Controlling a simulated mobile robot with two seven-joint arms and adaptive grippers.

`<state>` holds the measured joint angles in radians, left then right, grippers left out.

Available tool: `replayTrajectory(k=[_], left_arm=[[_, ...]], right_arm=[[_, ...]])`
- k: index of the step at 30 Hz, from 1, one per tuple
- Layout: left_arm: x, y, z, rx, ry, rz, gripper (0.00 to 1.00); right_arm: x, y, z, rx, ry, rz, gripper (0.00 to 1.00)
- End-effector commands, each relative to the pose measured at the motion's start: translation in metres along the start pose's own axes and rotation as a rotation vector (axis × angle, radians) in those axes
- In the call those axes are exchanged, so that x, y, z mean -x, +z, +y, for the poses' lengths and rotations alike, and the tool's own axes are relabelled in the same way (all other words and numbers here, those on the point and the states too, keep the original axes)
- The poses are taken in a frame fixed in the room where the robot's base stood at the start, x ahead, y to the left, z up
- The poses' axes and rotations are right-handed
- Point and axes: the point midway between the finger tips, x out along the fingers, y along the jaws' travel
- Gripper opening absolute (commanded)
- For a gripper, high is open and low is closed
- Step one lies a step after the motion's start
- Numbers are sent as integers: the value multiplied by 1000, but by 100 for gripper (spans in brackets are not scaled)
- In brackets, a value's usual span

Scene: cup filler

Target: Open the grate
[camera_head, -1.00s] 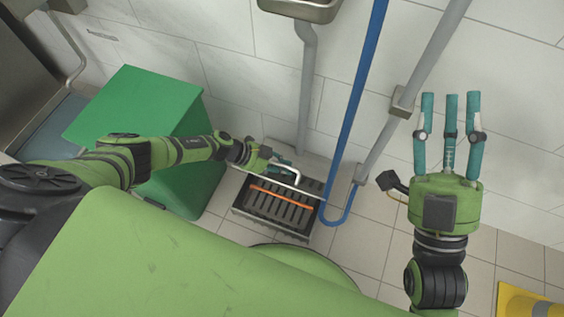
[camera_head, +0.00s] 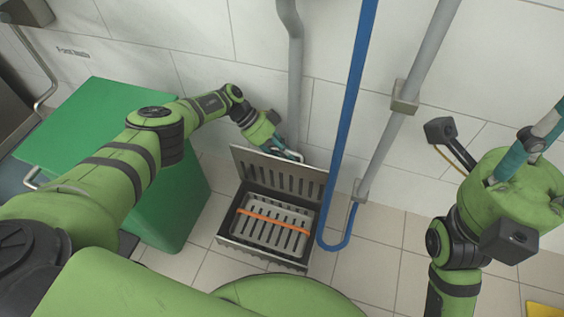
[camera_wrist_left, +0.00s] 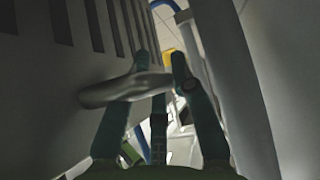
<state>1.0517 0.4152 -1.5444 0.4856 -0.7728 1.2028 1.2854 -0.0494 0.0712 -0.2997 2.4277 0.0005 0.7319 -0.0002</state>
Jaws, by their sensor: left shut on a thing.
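The slotted metal grate (camera_head: 307,183) stands tipped up at the back of the floor drain box (camera_head: 232,242), so the box is open. My left gripper (camera_head: 288,152) is at the grate's top edge, shut on its handle. In the left wrist view, the fingers (camera_wrist_left: 158,72) close around the handle bar (camera_wrist_left: 125,91), and the slotted face of the grate (camera_wrist_left: 60,85) fills the left side. My right gripper (camera_head: 538,138) is raised at the right edge. Its fingertips are cut off by the frame.
Inside the box lies a grey slotted tray (camera_head: 262,235) with an orange strip (camera_head: 275,221) across it. A green bin (camera_head: 95,125) stands at the left. A blue hose (camera_head: 347,130) and grey pipes (camera_head: 293,80) run down the wall close to the grate.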

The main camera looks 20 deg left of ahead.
Motion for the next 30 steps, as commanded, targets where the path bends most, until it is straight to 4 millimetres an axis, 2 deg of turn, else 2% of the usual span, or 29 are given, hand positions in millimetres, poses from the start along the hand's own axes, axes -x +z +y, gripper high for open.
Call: replayTrajectory(k=[20,21,22,23,30], left_arm=[[0,-3,-6,-2,-7,6,0],[0,-3,-6,-2,-7,6,31],[0,-3,-6,-2,-7,6,43],[0,-3,-6,-2,-7,5,49],[0,-1,-5,-1,-5,2,49]], right_arm=[[-5,-1,-1,3,-11,22,40],[-5,-1,-1,3,-11,22,40],[-5,-1,-1,3,-11,22,40],[-5,-1,-1,3,-11,22,40],[-5,-1,-1,2,-11,22,40]])
